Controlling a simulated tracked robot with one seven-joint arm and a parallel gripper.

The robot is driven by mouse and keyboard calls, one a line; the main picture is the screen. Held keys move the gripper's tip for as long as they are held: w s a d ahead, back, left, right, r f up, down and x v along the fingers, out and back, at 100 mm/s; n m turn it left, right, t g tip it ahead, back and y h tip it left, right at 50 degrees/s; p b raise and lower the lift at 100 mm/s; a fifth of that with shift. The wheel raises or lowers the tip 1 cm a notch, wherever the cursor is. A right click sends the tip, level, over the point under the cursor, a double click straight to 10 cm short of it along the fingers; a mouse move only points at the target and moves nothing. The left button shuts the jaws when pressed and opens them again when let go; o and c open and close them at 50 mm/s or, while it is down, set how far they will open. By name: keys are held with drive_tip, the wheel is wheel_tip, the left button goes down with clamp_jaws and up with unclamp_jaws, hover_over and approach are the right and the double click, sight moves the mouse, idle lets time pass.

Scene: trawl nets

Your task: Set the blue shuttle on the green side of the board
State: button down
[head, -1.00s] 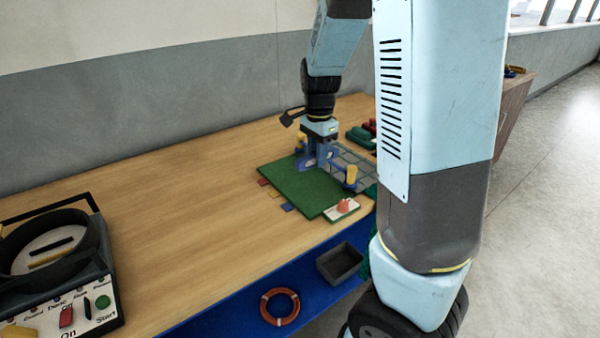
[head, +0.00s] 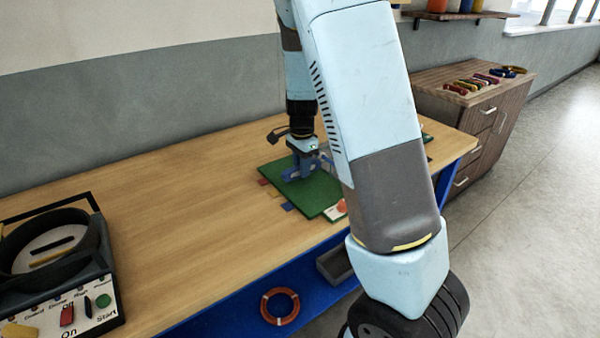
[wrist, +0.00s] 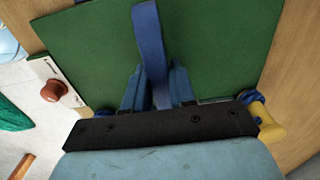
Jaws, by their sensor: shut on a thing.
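The blue shuttle (wrist: 150,45) is a long narrow bar. My gripper (wrist: 154,92) is shut on it near one end, and the rest reaches out across the green side of the board (wrist: 225,45) in the wrist view. In the head view my gripper (head: 300,172) points down over the green side (head: 318,195), with the shuttle (head: 291,174) low at its tips. I cannot tell whether the shuttle touches the board. My arm hides the right part of the board.
A white plate with a reddish knob (wrist: 54,90) sits beside the board. Coloured tabs (head: 276,194) line its left edge. A control box (head: 60,290) stands at the table's left. The table (head: 190,205) between them is clear. A grey bin (head: 335,262) is below.

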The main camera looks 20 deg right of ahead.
drive_tip(key=shift+f, duration=1)
drive_tip(key=shift+f, duration=0.1)
drive_tip(key=c, duration=0.9)
unclamp_jaws()
wheel_tip(320, 180, up, 12)
drive_tip(key=shift+f, duration=0.25)
drive_tip(key=s+r+n+t, duration=0.2)
drive_tip(key=s+r+n, duration=0.2)
drive_tip(key=s, duration=0.5)
drive_tip(key=s+r+n+t, duration=0.1)
drive_tip(key=s+r+n, duration=0.4)
drive_tip(key=s, duration=0.5)
drive_tip(key=s+r+n+t, duration=0.2)
drive_tip(key=s+r+n, duration=0.3)
drive_tip(key=s, duration=0.4)
drive_tip(key=shift+s+a+r+t, duration=0.1)
drive_tip(key=shift+a+r+t, duration=0.05)
drive_tip(key=shift+r, duration=0.3)
drive_tip(key=shift+s+a+r+t, duration=0.1)
drive_tip(key=shift+r+t, duration=0.05)
drive_tip(key=shift+r, duration=0.25)
